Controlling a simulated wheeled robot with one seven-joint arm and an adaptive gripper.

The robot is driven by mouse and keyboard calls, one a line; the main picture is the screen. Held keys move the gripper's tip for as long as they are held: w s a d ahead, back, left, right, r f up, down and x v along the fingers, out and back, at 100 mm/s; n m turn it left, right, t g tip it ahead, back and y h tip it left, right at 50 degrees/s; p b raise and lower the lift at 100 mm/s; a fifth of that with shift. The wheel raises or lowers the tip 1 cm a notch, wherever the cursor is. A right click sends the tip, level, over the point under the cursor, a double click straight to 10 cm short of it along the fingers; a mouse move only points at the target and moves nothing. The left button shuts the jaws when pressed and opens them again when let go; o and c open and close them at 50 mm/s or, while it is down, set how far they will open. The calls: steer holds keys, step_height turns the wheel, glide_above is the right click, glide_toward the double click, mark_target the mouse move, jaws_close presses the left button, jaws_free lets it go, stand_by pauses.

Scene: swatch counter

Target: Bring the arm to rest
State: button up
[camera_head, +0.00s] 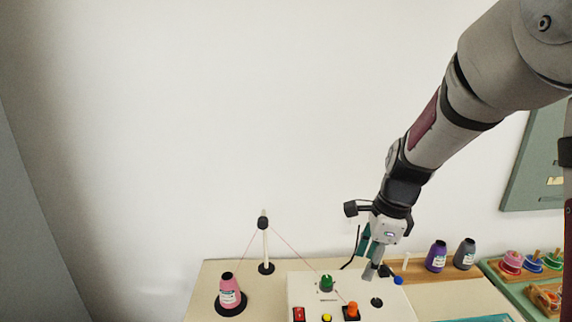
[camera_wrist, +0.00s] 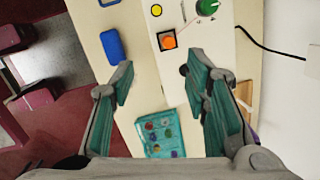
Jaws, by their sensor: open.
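My arm reaches down from the upper right in the head view. My gripper (camera_head: 371,262) is above the back right part of a white control box (camera_head: 341,294). In the wrist view the two teal-padded fingers of my gripper (camera_wrist: 160,68) stand wide apart with nothing between them. The box carries a green knob (camera_head: 327,283), an orange button (camera_head: 352,311), a yellow button (camera_head: 327,318) and a red switch (camera_head: 298,314). Whether a fingertip touches the box cannot be told.
A pink thread cone (camera_head: 229,293) and a thread stand (camera_head: 265,245) are at left on the counter. Purple (camera_head: 436,256) and grey (camera_head: 465,254) cones stand right of my gripper. A teal tray (camera_wrist: 150,149) of coloured pieces shows in the wrist view.

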steer(key=s+r+n+t, duration=0.2)
steer(key=s+r+n, duration=0.5)
steer(key=s+n, duration=0.3)
steer(key=s+r+n+t+h, duration=0.1)
steer(key=s+r+n+t, duration=0.1)
steer(key=s+r+n, duration=0.5)
steer(key=shift+s+a+n+h, duration=0.15)
steer(key=shift+s+n+h, duration=0.15)
steer(key=shift+s+n, duration=1.7)
steer(key=shift+s, duration=0.15)
